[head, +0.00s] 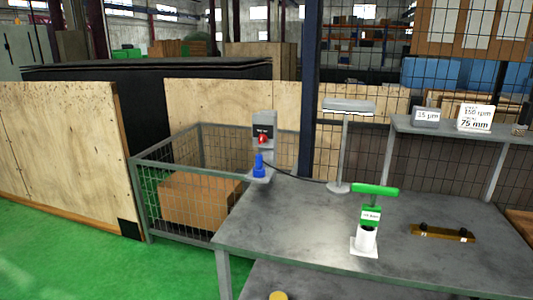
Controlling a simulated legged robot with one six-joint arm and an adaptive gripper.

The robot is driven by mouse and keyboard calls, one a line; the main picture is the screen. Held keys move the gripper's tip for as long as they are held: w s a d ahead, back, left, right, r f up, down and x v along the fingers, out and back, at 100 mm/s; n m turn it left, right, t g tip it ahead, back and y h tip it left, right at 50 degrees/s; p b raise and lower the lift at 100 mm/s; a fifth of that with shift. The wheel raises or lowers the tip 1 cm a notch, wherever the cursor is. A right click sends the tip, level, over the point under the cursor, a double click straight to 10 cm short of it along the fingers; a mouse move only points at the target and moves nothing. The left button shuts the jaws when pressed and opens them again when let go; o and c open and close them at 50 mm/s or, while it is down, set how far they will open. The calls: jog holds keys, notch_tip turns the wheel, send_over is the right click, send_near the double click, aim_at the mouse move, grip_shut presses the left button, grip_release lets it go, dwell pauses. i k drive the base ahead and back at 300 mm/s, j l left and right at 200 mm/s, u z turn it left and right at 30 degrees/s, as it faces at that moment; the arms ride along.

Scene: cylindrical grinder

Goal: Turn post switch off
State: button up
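The post switch (264,129) is a grey box with a black plate and a red knob, standing upright at the back left corner of the grey table. The knob's exact turn position is too small to tell. A blue bottle-shaped thing (259,169) stands just below and in front of it. My gripper is not in view.
The grey table (300,215) holds a lamp (345,140), a green-handled tool in a white holder (366,225) and a brass-coloured bar (443,233). A mesh cage (170,165) with a cardboard box (200,199) stands left. Green floor at front left is clear.

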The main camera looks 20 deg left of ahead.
aim_at(262, 138)
jog(key=i+j, duration=0.15)
jog(key=j, duration=0.25)
jog(key=i+j, duration=0.15)
jog(key=j, duration=0.25)
jog(key=i+j, duration=0.1)
jog(key=j, duration=0.25)
jog(key=i+j, duration=0.15)
jog(key=j, duration=0.25)
jog(key=i+j, duration=1.1)
